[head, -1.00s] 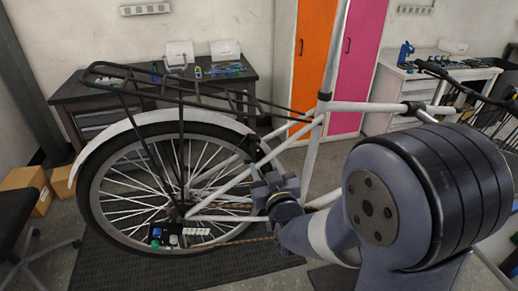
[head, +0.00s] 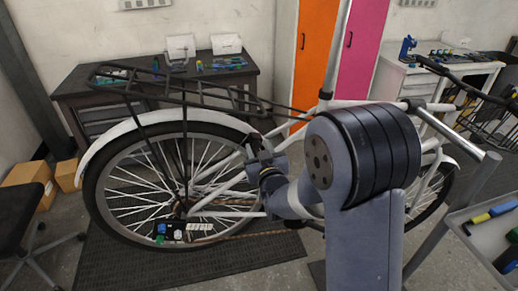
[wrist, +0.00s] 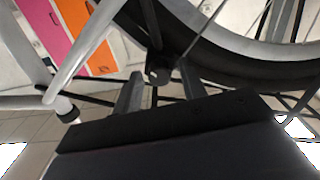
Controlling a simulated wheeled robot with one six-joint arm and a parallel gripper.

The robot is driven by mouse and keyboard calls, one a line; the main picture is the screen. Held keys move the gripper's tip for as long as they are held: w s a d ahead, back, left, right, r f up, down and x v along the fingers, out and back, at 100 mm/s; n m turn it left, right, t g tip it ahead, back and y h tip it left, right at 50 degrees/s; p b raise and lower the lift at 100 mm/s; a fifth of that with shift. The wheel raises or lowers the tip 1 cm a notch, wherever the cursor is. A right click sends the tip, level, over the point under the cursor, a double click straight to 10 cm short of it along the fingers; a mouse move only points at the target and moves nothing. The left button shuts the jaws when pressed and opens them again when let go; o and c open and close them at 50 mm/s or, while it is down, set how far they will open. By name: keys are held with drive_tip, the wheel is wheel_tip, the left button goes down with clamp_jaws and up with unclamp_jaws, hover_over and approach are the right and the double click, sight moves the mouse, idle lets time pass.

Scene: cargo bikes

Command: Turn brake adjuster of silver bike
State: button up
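The silver-white bike (head: 150,121) stands side-on in the head view, its rear wheel at the left. In the wrist view my gripper (wrist: 160,84) is open, with its two grey fingers apart. A small dark fitting with a round spot (wrist: 158,72), possibly the brake adjuster, shows between the fingertips or just beyond them; I cannot tell whether they touch it. The tyre (wrist: 225,65) curves close behind. In the head view my gripper (head: 251,151) is beside the rear wheel's right edge, near the frame. My arm hides part of the frame there.
A dark workbench (head: 75,93) stands behind the rear wheel. Orange (head: 313,60) and pink (head: 358,50) cabinet doors are at the back. A grey tray (head: 490,235) with tools is at the right. Cardboard boxes (head: 28,175) and a black stool (head: 20,208) are at the left.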

clamp_jaws()
drive_tip(key=shift+f+b, duration=0.1)
drive_tip(key=shift+b, duration=0.4)
drive_tip(key=n+b, duration=0.1)
drive_tip(key=b, duration=0.1)
drive_tip(key=n+b, duration=0.2)
drive_tip(key=b, duration=0.1)
drive_tip(key=shift+f+n+b, duration=0.25)
drive_tip(key=shift+n+b, duration=0.05)
drive_tip(key=shift+b, duration=0.05)
drive_tip(key=n+b, duration=0.3)
drive_tip(key=b, duration=0.1)
drive_tip(key=shift+r+n+b, duration=0.1)
drive_tip(key=shift+n+b, duration=0.2)
drive_tip(key=n+b, duration=0.3)
drive_tip(key=shift+a+n, duration=0.1)
drive_tip(key=shift+n, duration=0.2)
drive_tip(key=n+b, duration=0.2)
drive_tip(key=n, duration=0.4)
drive_tip(key=shift+r+b, duration=0.15)
drive_tip(key=shift+b, duration=0.2)
drive_tip(key=n, duration=0.7)
